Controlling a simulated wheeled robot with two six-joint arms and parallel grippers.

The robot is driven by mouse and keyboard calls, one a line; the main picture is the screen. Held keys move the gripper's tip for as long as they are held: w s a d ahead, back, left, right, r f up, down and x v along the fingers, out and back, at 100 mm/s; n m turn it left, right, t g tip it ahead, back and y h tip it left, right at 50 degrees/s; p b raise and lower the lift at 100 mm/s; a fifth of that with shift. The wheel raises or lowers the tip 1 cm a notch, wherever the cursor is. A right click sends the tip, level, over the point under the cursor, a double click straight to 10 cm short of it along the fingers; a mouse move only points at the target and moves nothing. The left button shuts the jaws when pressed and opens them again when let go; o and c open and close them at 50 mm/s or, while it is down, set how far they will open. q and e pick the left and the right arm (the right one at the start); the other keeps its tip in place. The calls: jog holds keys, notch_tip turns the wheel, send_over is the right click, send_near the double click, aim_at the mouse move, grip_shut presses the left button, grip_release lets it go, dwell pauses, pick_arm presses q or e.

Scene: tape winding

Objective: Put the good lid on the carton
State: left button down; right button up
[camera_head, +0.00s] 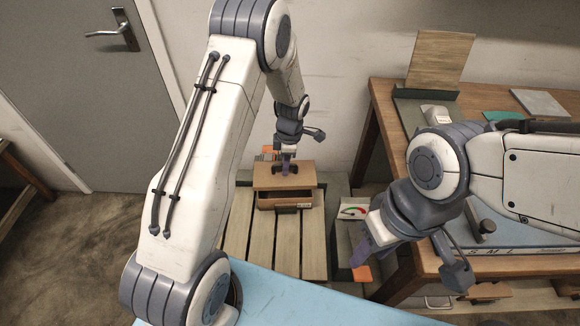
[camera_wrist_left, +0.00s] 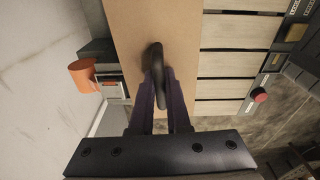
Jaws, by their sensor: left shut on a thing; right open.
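The carton (camera_head: 285,202) is a brown box on a slatted wooden platform, with its dark inside showing behind its front wall. A flat brown lid (camera_head: 268,181) with a dark handle is over the back part of the carton in the head view; I cannot tell whether it touches the rim. My left gripper (camera_head: 287,166) is shut on the lid's handle. In the left wrist view the lid (camera_wrist_left: 185,30) shows as a plain brown panel, its dark handle (camera_wrist_left: 157,70) between the purple fingers. My right gripper (camera_head: 370,246) is open, apart from the carton, at the right.
The slatted platform (camera_head: 262,240) is bare in front of the carton. A dark box with a coloured dial (camera_head: 354,210) stands to its right. A wooden table (camera_head: 385,100) on the right holds an upright board (camera_head: 440,58) and a blue surface. An orange cup-like thing (camera_wrist_left: 83,72) is beside the lid.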

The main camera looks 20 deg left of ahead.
aim_at(286, 180)
pick_arm(q)
jog(key=shift+f+b, duration=2.4)
jog(key=shift+f, duration=1.1)
jog(key=c, duration=0.8)
grip_release()
jog(key=r, duration=0.7)
jog(key=d+r, duration=0.1)
jog(key=r, duration=0.2)
jog(key=shift+w+r+p, duration=0.15)
jog(key=shift+r+p, duration=0.15)
